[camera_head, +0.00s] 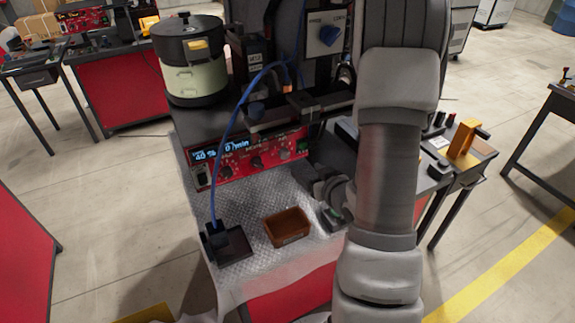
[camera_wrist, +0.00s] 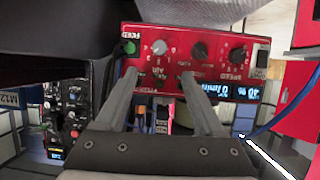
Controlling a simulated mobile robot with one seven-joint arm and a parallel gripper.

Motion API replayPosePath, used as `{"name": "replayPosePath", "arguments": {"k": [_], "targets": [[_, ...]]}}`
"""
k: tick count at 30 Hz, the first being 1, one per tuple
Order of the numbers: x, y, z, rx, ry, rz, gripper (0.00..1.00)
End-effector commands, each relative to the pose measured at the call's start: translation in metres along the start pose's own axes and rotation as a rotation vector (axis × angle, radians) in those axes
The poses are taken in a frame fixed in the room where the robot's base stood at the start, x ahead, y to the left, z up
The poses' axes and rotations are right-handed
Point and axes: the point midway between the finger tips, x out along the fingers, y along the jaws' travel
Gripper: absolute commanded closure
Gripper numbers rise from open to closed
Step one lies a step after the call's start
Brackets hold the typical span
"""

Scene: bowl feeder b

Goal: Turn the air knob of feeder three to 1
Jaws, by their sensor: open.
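The red feeder control panel (camera_head: 240,160) stands on the near bench in the head view, under the black equipment. The wrist view shows this panel (camera_wrist: 215,75) upside down, with a lit blue display (camera_wrist: 233,94) and a row of knobs. The knob by the AIR label (camera_wrist: 160,47) is pale and round; its exact setting is too small to read. My gripper (camera_wrist: 158,74) is open and empty, its two fingers reaching toward the panel on either side of the AIR label. I see no feeder number clearly. In the head view my arm hides part of the bench.
A blue cable (camera_head: 228,130) runs down past the panel to a black block (camera_head: 228,245). A brown tray (camera_head: 287,227) sits in front on the textured mat.

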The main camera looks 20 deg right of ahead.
Motion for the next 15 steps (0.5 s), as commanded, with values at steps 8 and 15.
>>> {"name": "replayPosePath", "arguments": {"k": [8, 15], "targets": [[0.030, -0.001, 0.002, -0.001, 0.000, -0.001, 0.30], [0.084, -0.001, 0.002, -0.001, 0.000, 0.001, 0.30]]}}
